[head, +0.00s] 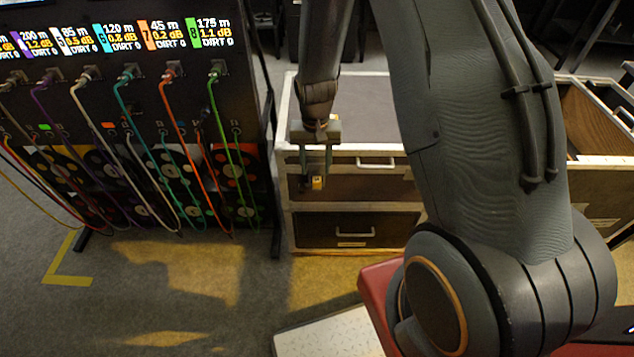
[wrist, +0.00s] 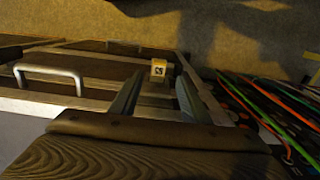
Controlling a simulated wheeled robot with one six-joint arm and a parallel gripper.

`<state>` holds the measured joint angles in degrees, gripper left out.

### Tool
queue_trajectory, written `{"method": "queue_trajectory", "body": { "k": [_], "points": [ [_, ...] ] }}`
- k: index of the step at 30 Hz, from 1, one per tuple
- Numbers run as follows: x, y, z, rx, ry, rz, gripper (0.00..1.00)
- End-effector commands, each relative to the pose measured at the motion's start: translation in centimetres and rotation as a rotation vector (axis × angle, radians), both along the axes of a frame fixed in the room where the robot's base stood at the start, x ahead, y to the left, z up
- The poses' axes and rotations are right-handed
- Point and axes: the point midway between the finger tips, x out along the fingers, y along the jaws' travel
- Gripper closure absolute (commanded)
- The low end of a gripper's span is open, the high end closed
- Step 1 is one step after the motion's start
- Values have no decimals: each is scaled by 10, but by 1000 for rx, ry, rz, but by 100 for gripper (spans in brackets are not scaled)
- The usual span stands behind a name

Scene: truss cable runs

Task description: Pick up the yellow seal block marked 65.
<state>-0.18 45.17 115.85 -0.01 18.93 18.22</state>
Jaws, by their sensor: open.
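A small yellow block (head: 317,182) with a dark marking shows just below my gripper in the head view. It also shows in the wrist view (wrist: 158,70), beyond the fingertips and between them. The marking is too small to read surely. My gripper (head: 316,171) is open, with its two fingers pointing down at the front left of the grey case. In the wrist view the gripper (wrist: 158,88) has a clear gap between its fingers, with nothing held. The block looks apart from the fingers. I cannot tell what it rests on.
The grey drawer case (head: 375,120) has drawers with metal handles (head: 375,165). A dark patch panel (head: 120,70) with several coloured cables (head: 180,125) stands close on the left. An open wooden-lined case (head: 597,120) is at right. Floor (head: 180,270) in front is mostly clear.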

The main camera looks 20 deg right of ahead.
Motion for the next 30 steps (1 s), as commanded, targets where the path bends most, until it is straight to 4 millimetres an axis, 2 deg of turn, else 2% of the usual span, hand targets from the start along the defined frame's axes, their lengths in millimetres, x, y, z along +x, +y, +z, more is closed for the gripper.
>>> {"method": "queue_trajectory", "body": {
  "k": [5, 9, 19, 20, 27, 30],
  "points": [
    [-7, -3, -22, 0, 4, 0, 58],
    [-6, -2, -36, 0, 3, 1, 58],
    [-5, -2, -42, 0, 0, 1, 58],
    [-5, -2, -42, 0, 1, 1, 60],
    [-5, -2, -42, 0, 1, 1, 100],
    [-5, -2, -42, 0, 1, 1, 100]
  ]
}}
